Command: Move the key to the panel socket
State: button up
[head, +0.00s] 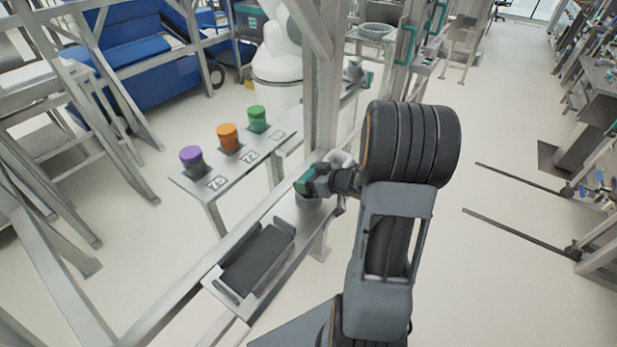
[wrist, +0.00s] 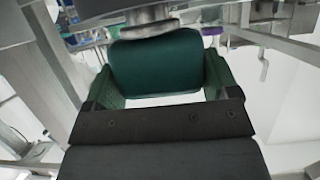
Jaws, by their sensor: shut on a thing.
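My gripper (head: 306,183) is at the rail beside the upright post in the head view. In the wrist view its green jaws (wrist: 162,85) are on either side of a dark teal, rounded block, the key (wrist: 155,62). The gripper is shut on it. In the head view the key is mostly hidden by the gripper. A grey round base (head: 308,202) shows directly under the gripper; I cannot tell whether the key touches it. No panel socket can be made out for certain.
A narrow numbered shelf (head: 234,167) at left carries a purple-topped knob (head: 191,158), an orange-topped knob (head: 228,137) and a green-topped knob (head: 257,118). A dark tray (head: 258,259) lies on the rail in front. The metal post (head: 322,95) stands close behind the gripper.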

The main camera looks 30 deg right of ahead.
dwell(0.3)
jog(key=o, duration=0.9)
jog(key=shift+o, duration=0.2)
jog(key=shift+r, duration=0.15)
notch_tip(320, 180, up, 9)
jog(key=p, duration=0.9)
jog(key=shift+p, duration=0.35)
